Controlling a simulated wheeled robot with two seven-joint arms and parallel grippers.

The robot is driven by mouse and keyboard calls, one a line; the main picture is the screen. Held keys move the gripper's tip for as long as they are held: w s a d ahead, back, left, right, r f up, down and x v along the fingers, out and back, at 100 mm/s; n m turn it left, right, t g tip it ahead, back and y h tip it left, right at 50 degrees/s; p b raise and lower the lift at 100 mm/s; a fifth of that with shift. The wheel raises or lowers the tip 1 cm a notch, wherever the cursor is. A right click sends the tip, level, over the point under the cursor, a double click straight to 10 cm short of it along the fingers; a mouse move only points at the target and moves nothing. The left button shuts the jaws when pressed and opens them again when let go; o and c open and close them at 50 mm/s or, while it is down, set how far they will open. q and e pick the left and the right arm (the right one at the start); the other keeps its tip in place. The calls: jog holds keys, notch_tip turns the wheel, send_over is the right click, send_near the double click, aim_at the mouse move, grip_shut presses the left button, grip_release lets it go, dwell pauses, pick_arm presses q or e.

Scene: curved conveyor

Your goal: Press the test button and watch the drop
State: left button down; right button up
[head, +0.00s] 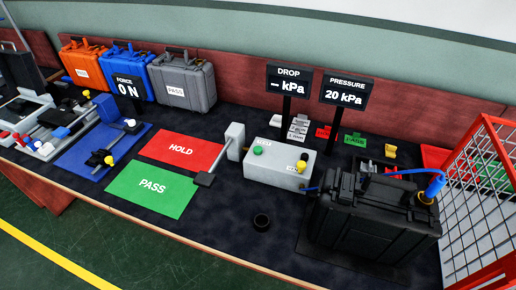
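A grey control box (280,170) stands on the dark bench top, right of centre. It carries a green button (258,150) and a yellow button (302,165). Their small labels are too blurred to read, so I cannot tell which is the test button. The DROP display (288,83) behind the box shows a dash and kPa. The PRESSURE display (345,92) reads 20 kPa. A black case (365,225) stands right of the box, with a blue hose (395,173) arching to a blue fitting (433,187) on it. Neither gripper is in view.
A red HOLD mat (181,150) and a green PASS mat (150,188) lie left of the box. A red wire cage (480,190) stands at right. Orange, blue and grey cases (184,84) line the back left.

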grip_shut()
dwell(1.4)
